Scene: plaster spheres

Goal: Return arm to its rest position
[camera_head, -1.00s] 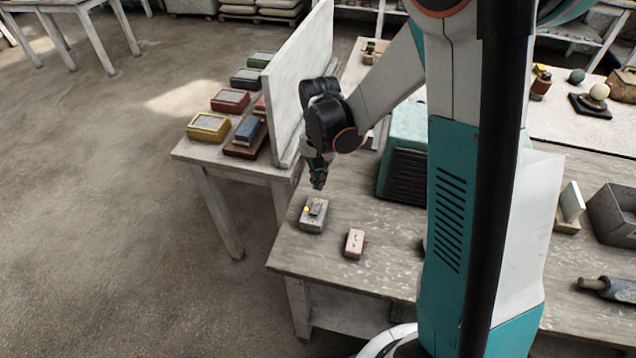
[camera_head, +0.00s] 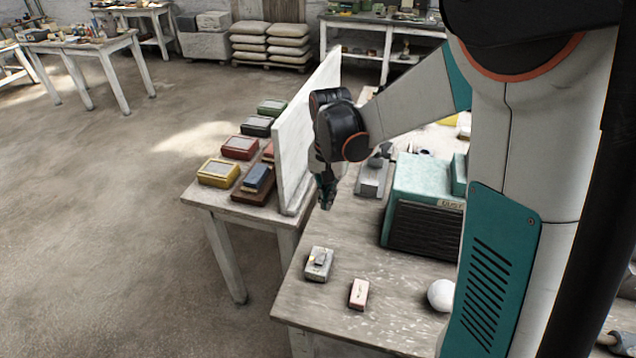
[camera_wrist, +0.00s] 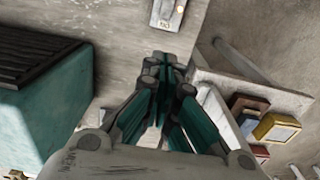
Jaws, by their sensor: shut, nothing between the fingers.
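My gripper (camera_head: 327,197) hangs from my bent arm above the near workbench (camera_head: 345,238), close to its left edge, pointing down. Its fingers are together and hold nothing; they also show in the wrist view (camera_wrist: 165,68). A small grey block with a switch-like top (camera_head: 319,263) lies on the bench below and apart from the gripper. It is partly seen at the top of the wrist view (camera_wrist: 168,13). My upper arm covers much of the right side of the head view.
A teal box with a dark grille (camera_head: 425,227) stands right of the gripper. A white upright panel (camera_head: 306,135) stands left on a side table with several coloured boxes (camera_head: 218,172). A pink block (camera_head: 359,293) and white sphere (camera_head: 441,294) lie on the bench. Floor at left is clear.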

